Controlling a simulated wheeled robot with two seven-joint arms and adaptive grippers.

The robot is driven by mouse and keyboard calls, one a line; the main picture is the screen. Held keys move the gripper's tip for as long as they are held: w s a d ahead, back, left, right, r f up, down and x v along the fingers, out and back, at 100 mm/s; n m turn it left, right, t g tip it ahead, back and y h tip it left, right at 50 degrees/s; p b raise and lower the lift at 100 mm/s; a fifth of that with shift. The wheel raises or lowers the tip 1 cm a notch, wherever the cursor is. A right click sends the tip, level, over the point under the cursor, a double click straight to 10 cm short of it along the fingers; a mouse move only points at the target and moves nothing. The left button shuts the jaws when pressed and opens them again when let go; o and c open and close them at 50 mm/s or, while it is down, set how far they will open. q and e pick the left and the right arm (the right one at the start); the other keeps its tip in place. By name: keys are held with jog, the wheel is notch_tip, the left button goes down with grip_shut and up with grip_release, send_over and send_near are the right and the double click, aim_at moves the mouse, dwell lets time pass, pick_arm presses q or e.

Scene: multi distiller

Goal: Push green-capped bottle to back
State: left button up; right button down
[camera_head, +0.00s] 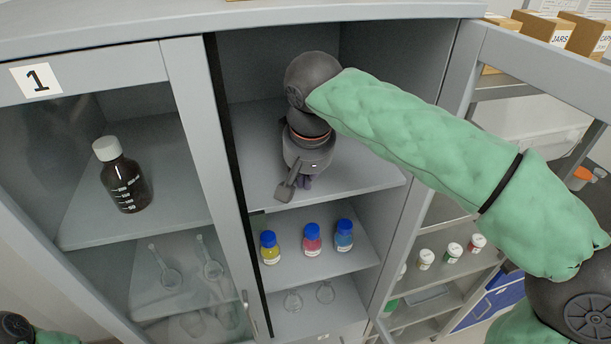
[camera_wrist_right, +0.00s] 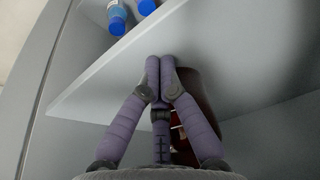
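My right arm reaches into the open middle bay of the cabinet, and its dark gripper (camera_head: 304,182) is over the upper shelf (camera_head: 355,165). In the right wrist view the purple fingers (camera_wrist_right: 160,64) are together at their tips, with nothing seen between them. A dark brown bottle (camera_wrist_right: 197,92) stands right beside and behind the fingers in that view; I cannot tell whether they touch. Its cap is not visible, so I cannot confirm that it is green. In the head view my gripper and arm hide this bottle. My left gripper is out of view.
Yellow (camera_head: 270,249), red (camera_head: 312,240) and blue (camera_head: 344,236) bottles with blue caps stand on the shelf below. A white-capped brown bottle (camera_head: 123,178) is behind the left glass door. The open right door (camera_head: 440,150) stands beside my arm.

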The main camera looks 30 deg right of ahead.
jog(key=shift+s+a+r, duration=0.15)
jog(key=shift+s, duration=0.25)
jog(key=shift+w, duration=0.15)
